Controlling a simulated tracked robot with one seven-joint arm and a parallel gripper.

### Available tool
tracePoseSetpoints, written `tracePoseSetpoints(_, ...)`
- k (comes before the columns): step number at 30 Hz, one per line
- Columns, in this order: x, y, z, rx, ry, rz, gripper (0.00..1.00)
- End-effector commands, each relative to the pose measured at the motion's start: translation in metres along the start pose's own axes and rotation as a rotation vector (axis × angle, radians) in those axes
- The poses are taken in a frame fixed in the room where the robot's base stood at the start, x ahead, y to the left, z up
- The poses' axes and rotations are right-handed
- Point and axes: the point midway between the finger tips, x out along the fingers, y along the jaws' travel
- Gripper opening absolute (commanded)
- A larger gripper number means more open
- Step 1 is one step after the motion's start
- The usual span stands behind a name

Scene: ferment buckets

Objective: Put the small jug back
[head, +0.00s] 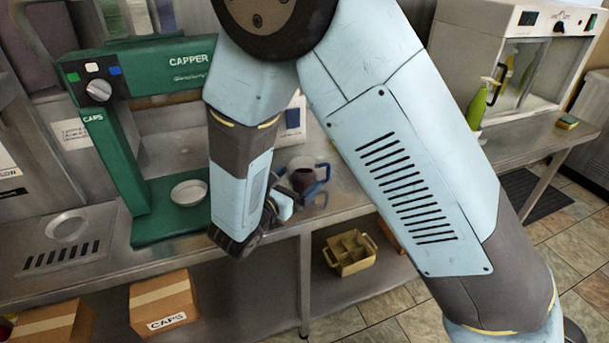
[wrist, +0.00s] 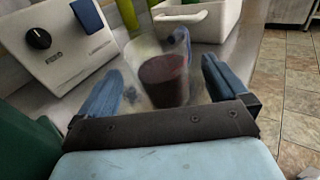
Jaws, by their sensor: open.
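The small jug (head: 303,180) is clear, holds dark red liquid and has a blue handle on its right side. It stands upright on the steel bench, partly hidden behind my arm in the head view. In the wrist view the jug (wrist: 163,82) shows ahead, in the span between my two blue fingers. My gripper (wrist: 160,66) is open, with a finger on each side of the jug. I cannot tell how deep the jug sits between the fingers. In the head view my gripper (head: 284,206) is mostly hidden beside my wrist.
The green capper (head: 122,150) stands to the left on the bench. In the wrist view a white device with a knob (wrist: 65,40) is at the left and a white tub (wrist: 205,22) lies behind the jug. The bench's front edge is close, with a divided crate (head: 350,253) below.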

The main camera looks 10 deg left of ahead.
Motion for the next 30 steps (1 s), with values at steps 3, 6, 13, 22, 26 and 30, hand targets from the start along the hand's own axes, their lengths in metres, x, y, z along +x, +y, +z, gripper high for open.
tracePoseSetpoints(3,-0.025,0.001,0.000,0.000,0.001,0.003,1.00)
tracePoseSetpoints(6,-0.043,0.000,0.000,0.000,0.000,0.001,1.00)
tracePoseSetpoints(13,-0.070,0.000,0.000,0.001,-0.001,0.000,1.00)
tracePoseSetpoints(22,-0.077,0.000,0.000,0.000,0.000,-0.001,1.00)
tracePoseSetpoints(26,-0.077,0.000,0.000,0.000,0.000,-0.001,1.00)
tracePoseSetpoints(30,-0.077,0.000,0.000,0.000,0.000,-0.001,1.00)
